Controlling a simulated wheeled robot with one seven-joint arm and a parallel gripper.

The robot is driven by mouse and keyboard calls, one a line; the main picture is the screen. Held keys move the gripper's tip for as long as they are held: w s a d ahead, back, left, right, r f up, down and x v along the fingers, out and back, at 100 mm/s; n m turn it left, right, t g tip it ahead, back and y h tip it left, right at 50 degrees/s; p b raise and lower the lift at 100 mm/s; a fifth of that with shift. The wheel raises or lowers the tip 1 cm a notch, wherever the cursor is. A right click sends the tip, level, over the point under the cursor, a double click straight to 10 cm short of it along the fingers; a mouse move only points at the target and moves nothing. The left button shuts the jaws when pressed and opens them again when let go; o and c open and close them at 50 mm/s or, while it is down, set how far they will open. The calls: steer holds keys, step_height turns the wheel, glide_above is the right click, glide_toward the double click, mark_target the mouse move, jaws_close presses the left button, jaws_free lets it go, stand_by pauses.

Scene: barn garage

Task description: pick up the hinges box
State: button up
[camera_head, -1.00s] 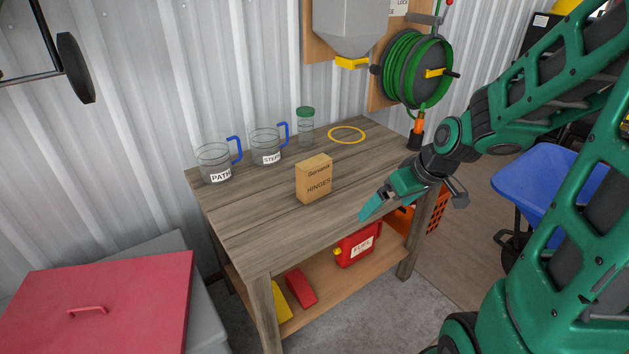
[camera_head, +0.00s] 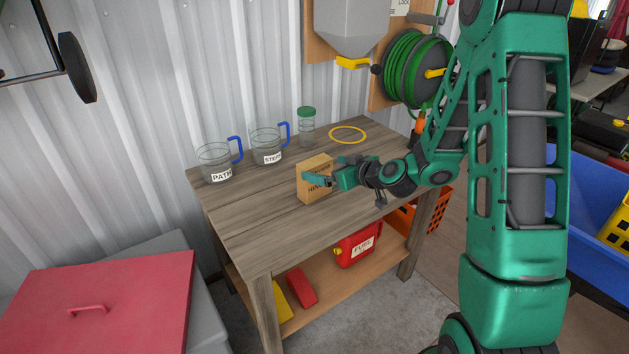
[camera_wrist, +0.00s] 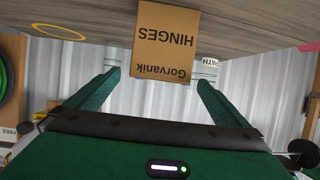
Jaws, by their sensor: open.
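The hinges box (camera_head: 310,168) is a small brown cardboard carton standing upright on the wooden workbench (camera_head: 245,225). My gripper (camera_head: 322,177) is at its right side, with a finger across its front face in the head view. In the wrist view, the box (camera_wrist: 165,45) appears upside down, its "Gorvanik HINGES" label facing me. It lies centred between the two green fingers of my open gripper (camera_wrist: 156,82), with gaps showing on both sides. The fingertips hide part of the label in the head view.
Two clear jugs with blue handles, the PATH jug (camera_head: 215,163) and the STEP jug (camera_head: 266,147), stand behind the box. A green-lidded jar (camera_head: 306,128) and a yellow ring (camera_head: 347,135) are at the back. The bench's front left is clear.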

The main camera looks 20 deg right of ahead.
mark_target(315, 166)
steer(key=shift+x, duration=3.4)
steer(key=shift+r, duration=0.1)
steer(key=c, duration=0.9)
